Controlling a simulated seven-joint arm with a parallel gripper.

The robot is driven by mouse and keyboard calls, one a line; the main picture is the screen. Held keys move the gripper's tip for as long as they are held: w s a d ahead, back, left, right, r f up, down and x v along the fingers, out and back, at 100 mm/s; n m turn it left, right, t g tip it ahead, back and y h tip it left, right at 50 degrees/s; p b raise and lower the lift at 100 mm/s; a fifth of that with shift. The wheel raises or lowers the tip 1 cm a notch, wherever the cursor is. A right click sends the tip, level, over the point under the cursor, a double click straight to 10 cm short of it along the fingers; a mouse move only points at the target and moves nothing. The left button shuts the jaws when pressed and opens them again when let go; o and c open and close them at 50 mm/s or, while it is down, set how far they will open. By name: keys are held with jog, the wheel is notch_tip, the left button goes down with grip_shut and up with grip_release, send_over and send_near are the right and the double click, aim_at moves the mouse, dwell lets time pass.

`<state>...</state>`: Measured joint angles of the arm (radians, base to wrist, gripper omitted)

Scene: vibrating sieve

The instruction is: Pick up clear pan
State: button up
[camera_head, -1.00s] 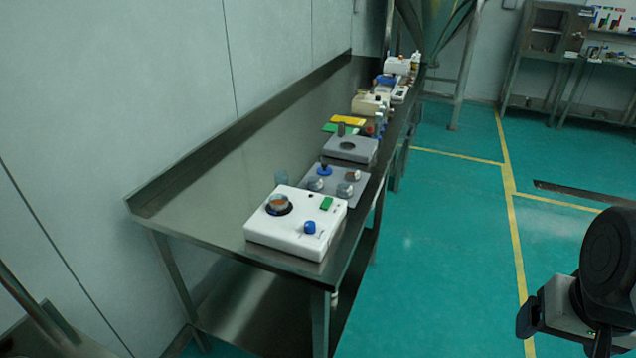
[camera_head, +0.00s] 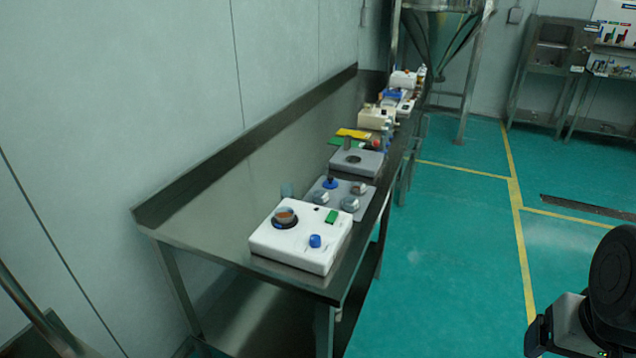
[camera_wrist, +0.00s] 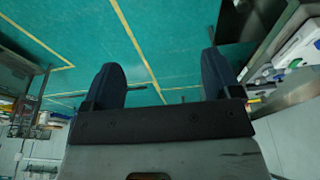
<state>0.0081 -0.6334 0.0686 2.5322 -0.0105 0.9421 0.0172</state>
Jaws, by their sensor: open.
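A round cup with brown contents (camera_head: 285,215) sits in the dark ring on top of the white machine (camera_head: 292,252), which has a blue knob and a green switch. My gripper (camera_wrist: 162,82) is open and empty in the wrist view, its two dark fingers wide apart over the green floor. In the head view my arm's end is at the lower right, well away from the table.
The long steel table (camera_head: 215,225) runs along the wall with a raised back edge. Behind the white machine are a grey tray (camera_head: 322,196) with several small parts, a grey device (camera_head: 357,162) and more equipment.

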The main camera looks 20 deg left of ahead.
jog(key=shift+o, duration=0.3)
dwell(0.4)
